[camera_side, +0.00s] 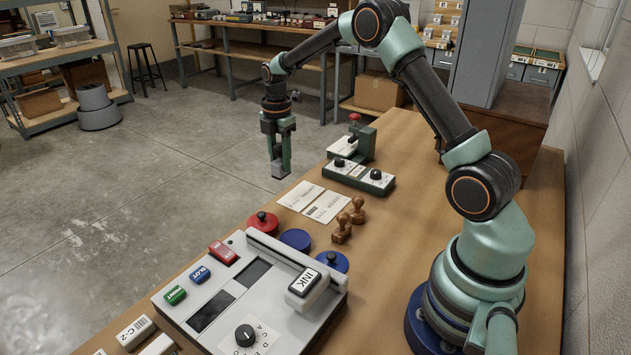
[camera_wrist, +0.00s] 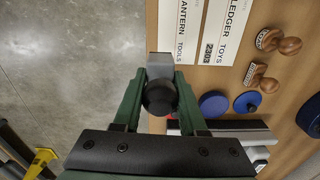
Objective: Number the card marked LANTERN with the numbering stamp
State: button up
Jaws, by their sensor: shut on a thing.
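My gripper (camera_side: 281,160) is shut on a grey block with a dark round knob, seemingly the numbering stamp (camera_side: 280,172). In the wrist view, the fingers (camera_wrist: 160,80) close around the knob, and the stamp's grey block (camera_wrist: 160,63) shows beyond it. The stamp hangs above and beside the cards, apart from the table. The LANTERN card (camera_wrist: 187,30) reads TOOLS; its lower left part is hidden behind the stamp, so any number there cannot be told. In the side view it is the left card (camera_side: 300,195). The LEDGER card (camera_wrist: 222,30), reading TOYS, carries the number 2303.
Two wooden-handled stamps (camera_side: 357,210) stand beside the cards. A red knobbed disc (camera_side: 262,221), a flat blue disc (camera_side: 296,239) and a blue knobbed disc (camera_side: 333,262) lie nearer. A grey console with an INK block (camera_side: 308,281) fills the front. A green-and-white device (camera_side: 361,176) stands behind the cards.

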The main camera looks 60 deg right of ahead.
aim_at(285, 175)
jog(key=shift+s+f, duration=0.2)
jog(key=shift+f, duration=0.85)
jog(key=shift+s+f, duration=0.2)
jog(key=shift+f, duration=0.9)
jog(key=shift+s+f, duration=0.2)
jog(key=shift+f, duration=0.85)
jog(key=shift+f, duration=0.55)
jog(key=shift+r, duration=0.1)
jog(key=shift+r, duration=3.45)
